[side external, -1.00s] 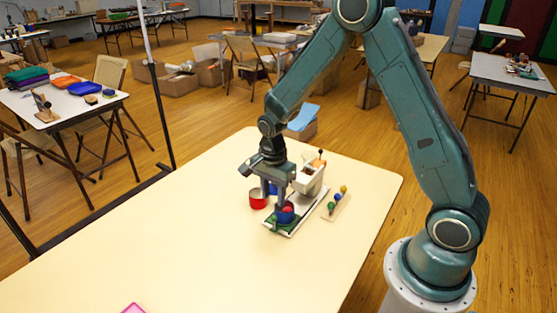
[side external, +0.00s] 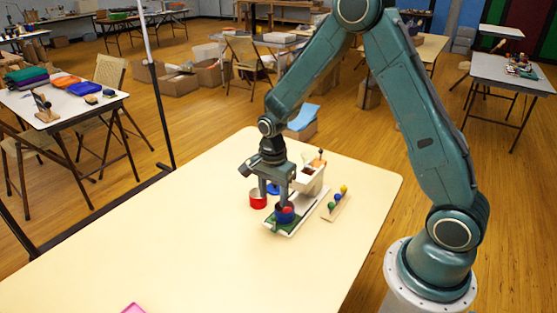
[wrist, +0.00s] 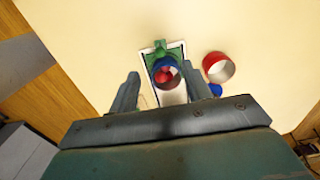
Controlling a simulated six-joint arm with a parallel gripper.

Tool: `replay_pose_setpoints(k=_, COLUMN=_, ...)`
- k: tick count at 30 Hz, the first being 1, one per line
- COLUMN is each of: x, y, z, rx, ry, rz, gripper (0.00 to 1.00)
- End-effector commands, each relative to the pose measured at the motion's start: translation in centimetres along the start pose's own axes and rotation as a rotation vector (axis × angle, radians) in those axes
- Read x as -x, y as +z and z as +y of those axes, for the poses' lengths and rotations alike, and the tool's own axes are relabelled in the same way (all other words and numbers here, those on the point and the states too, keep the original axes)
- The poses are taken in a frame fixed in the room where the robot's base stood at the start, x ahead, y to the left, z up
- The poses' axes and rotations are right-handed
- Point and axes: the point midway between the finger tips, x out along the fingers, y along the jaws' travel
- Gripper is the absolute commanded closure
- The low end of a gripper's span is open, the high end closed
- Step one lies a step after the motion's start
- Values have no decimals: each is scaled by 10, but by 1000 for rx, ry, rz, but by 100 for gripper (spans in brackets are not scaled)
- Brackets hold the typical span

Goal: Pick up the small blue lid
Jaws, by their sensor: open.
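The small blue lid (side external: 274,188) lies on the table behind my gripper (side external: 273,203), seen partly between its fingers in the side view. In the wrist view the lid (wrist: 215,90) shows as a blue patch to the right of the right finger, just below the red cup. My gripper (wrist: 160,76) is open, with nothing held between its fingers. In the wrist view, a blue cup (wrist: 157,63) with red things in it appears between the fingertips. In the side view that cup (side external: 284,218) stands close by the right finger.
An open red cup (side external: 258,201) stands left of the fingers, close to the lid. The blue cup sits on a white-and-green board (side external: 301,222) with a pale block-like part (side external: 312,180). A small rack with coloured balls (side external: 337,204) lies right. The table's front left is mostly clear.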

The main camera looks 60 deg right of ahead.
Motion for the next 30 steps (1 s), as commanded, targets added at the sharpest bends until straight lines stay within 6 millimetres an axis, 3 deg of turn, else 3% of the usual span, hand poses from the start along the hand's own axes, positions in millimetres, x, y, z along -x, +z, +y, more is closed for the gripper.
replay_pose_setpoints(k=1, x=0, y=0, z=0, rx=0, ry=0, rz=0, gripper=41)
replay_pose_setpoints(k=3, x=0, y=0, z=0, rx=0, ry=0, rz=0, gripper=29)
replay_pose_setpoints(k=17, x=0, y=-8, z=-9, rx=-12, ry=0, rz=0, gripper=29)
replay_pose_setpoints(k=23, x=2, y=-36, z=-37, rx=-52, ry=-2, rz=0, gripper=29)
replay_pose_setpoints(k=30, x=6, y=-94, z=-79, rx=-122, ry=-2, rz=1, gripper=29)
